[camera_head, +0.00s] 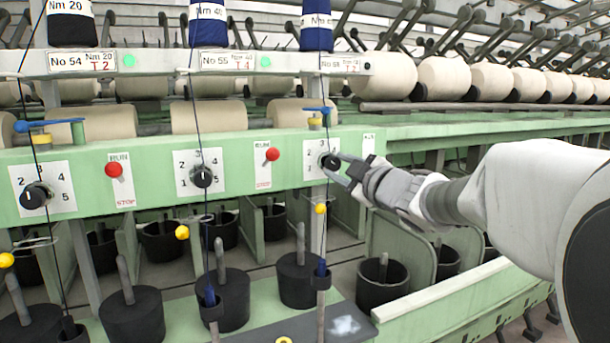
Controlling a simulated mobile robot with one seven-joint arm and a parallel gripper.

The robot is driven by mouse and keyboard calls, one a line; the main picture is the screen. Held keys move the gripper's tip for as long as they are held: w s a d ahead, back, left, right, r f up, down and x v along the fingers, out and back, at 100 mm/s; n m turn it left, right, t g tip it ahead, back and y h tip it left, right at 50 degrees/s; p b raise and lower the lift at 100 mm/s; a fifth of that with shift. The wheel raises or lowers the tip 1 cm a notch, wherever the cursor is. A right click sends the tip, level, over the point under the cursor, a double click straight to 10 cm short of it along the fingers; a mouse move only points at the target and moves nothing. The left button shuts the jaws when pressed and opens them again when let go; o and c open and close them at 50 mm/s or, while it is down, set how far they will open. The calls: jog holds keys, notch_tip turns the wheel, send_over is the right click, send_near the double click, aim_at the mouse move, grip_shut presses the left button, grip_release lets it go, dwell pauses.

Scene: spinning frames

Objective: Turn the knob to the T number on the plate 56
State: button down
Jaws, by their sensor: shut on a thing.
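The plate No 56 (340,65) is on the upper rail, under the right blue spool. Its T number is small and blurred; it looks like T 2. Below, on the green panel, a black knob (331,161) sits on a white dial plate (312,171). The dial's 2 and 3 show at its upper left; my gripper covers the right side. My gripper (336,164) reaches in from the right and is shut on this knob. Its pointer is too small and covered to read.
Knobs for plates 54 (36,195) and 55 (201,176) are to the left. Blue levers (317,109) stick out above.

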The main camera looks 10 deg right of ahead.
jog(key=shift+n+b, duration=0.3)
jog(key=shift+n, duration=0.4)
jog(key=shift+c, duration=2.4)
grip_release()
jog(key=p+v, duration=0.3)
jog(key=v, duration=1.4)
jog(key=shift+s, duration=0.25)
jog(key=shift+d+r, duration=0.1)
jog(key=shift+d, duration=0.05)
